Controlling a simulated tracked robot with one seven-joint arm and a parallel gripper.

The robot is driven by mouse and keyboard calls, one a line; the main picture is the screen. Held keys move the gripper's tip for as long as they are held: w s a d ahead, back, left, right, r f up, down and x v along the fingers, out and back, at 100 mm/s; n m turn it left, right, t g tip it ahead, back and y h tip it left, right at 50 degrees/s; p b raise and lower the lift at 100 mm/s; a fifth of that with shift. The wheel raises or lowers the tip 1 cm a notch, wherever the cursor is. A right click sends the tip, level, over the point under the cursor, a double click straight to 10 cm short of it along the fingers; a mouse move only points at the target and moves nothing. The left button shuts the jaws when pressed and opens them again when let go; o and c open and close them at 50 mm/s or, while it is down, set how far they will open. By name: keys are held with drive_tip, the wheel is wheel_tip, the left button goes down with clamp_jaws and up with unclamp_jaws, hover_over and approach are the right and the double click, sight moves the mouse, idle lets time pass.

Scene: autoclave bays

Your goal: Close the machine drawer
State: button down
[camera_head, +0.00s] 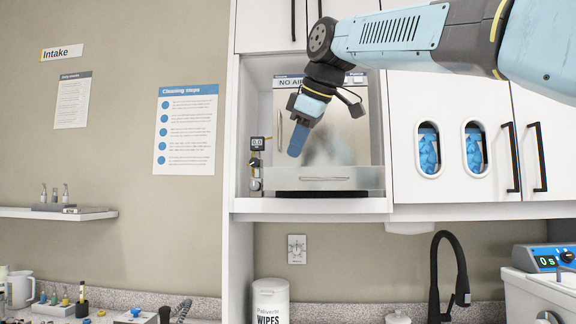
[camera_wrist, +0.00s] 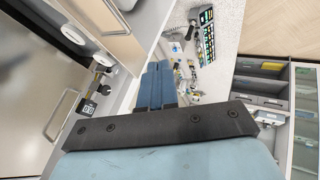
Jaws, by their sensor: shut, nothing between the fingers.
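The machine (camera_head: 345,110) is a grey metal unit set in an open cabinet bay. Its drawer (camera_head: 350,183) is the low, pale grey front with a thin bar handle at the bottom of the bay. The drawer seems to stand forward of the machine's face, but I cannot tell how far. My gripper (camera_head: 296,148) points down in front of the machine, above the left part of the drawer and apart from it. Its blue fingers also show in the wrist view (camera_wrist: 155,87), together and empty. The arm hides the machine's upper part.
A small gauge with a valve (camera_head: 256,145) is at the bay's left side. White cabinet doors with black handles (camera_head: 510,155) adjoin on the right. Below are a black tap (camera_head: 448,265) and a wipes tub (camera_head: 270,300). The wrist view shows a metal panel with a bar handle (camera_wrist: 60,115).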

sight(282, 181)
drive_tip(key=x, duration=0.3)
drive_tip(key=w+x, duration=0.1)
drive_tip(key=x, duration=0.3)
drive_tip(key=r+x, duration=0.1)
drive_tip(key=x, duration=0.2)
drive_tip(key=shift+w+a+f, duration=0.1)
drive_tip(key=shift+w+f, duration=0.2)
drive_tip(key=shift+w, duration=0.9)
